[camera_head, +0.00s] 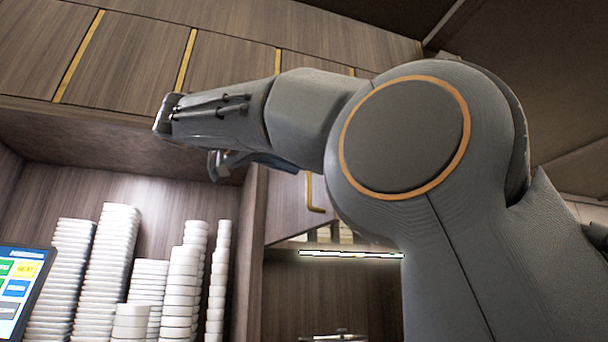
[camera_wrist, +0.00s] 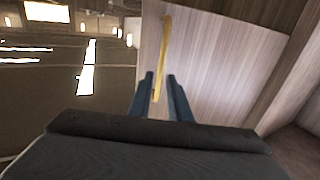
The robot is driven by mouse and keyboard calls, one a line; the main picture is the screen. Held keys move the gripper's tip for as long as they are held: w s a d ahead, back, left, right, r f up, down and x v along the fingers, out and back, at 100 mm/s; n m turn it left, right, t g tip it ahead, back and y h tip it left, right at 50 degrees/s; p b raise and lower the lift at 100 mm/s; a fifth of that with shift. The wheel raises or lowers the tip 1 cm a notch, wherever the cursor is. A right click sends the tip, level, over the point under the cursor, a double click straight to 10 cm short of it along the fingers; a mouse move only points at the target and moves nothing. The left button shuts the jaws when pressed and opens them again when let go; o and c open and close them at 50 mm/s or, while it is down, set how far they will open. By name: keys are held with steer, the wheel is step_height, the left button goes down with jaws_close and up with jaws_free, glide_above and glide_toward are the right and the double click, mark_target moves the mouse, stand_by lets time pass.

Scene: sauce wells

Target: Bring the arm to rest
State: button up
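My arm is raised and bent in the head view, in front of the wall cabinets. My gripper (camera_wrist: 160,76) shows in the wrist view as two dark blue fingers with a clear gap between them. Nothing is held in the gap. A gold door handle (camera_wrist: 163,50) shows behind the fingers, and I cannot tell how far off it is. In the head view, only a bluish part under my forearm shows, probably the gripper; its fingertips cannot be made out there.
Stacks of white dishes (camera_head: 108,270) stand on the shelf at lower left, beside a screen (camera_head: 20,285). Upper cabinets (camera_head: 225,70) with gold strips are behind my arm. A cabinet door (camera_head: 288,205) with a gold handle (camera_head: 315,195) is below my forearm. A lit strip (camera_head: 350,254) is under it.

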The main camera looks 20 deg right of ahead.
steer(key=shift+v, duration=1.1)
steer(key=w+f+n+t+y, duration=0.15)
steer(key=w+f+n, duration=0.3)
steer(key=f, duration=0.45)
steer(key=w+f+n+y, duration=0.3)
steer(key=w+f+n, duration=0.15)
steer(key=f, duration=0.45)
step_height(320, 180, down, 23)
steer(key=w+d+n+g+y, duration=0.1)
steer(key=d+n+g+y, duration=0.1)
steer(key=d+n+y, duration=0.15)
steer(key=s+f+n+g+y, duration=0.15)
steer(key=s+f, duration=0.25)
steer(key=f, duration=0.6)
steer(key=s+f+n+g+y, duration=0.1)
steer(key=s+f+g+y, duration=0.3)
steer(key=f, duration=0.7)
steer(key=s+f+m+y, duration=0.1)
steer(key=s+f+y, duration=0.2)
steer(key=s+f, duration=1.3)
steer(key=shift+s+a+f+m, duration=0.3)
steer(key=shift+s+a+f, duration=0.15)
steer(key=shift+s, duration=0.55)
